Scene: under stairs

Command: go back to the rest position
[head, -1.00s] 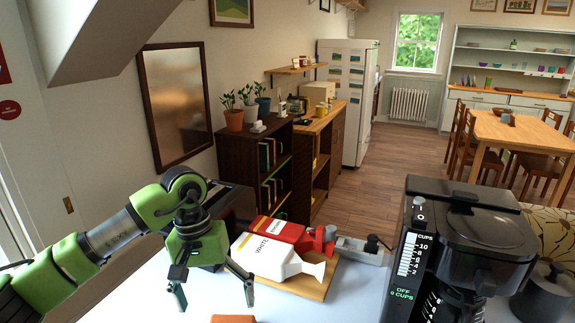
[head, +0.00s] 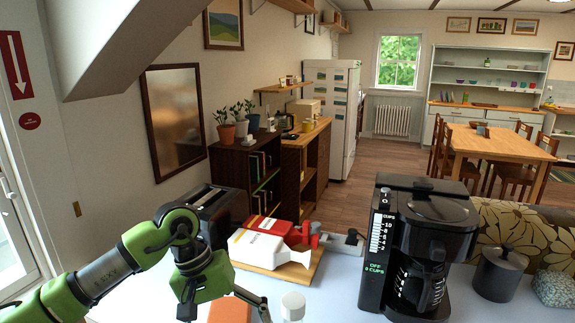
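My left gripper (head: 212,300) hangs at the lower left in the head view, over the near left part of the white countertop. One finger is spread out to the right; the other is mostly cut off by the bottom edge. It appears open, and I see nothing held. Its green arm comes in from the lower left corner. My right gripper is not in view.
A toaster (head: 213,211) stands behind the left gripper. A white carton (head: 262,248) and red package (head: 283,229) lie on a wooden board (head: 268,271). An orange block (head: 230,308) and clear bottle (head: 293,306) are near. A coffee maker (head: 428,210) stands right.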

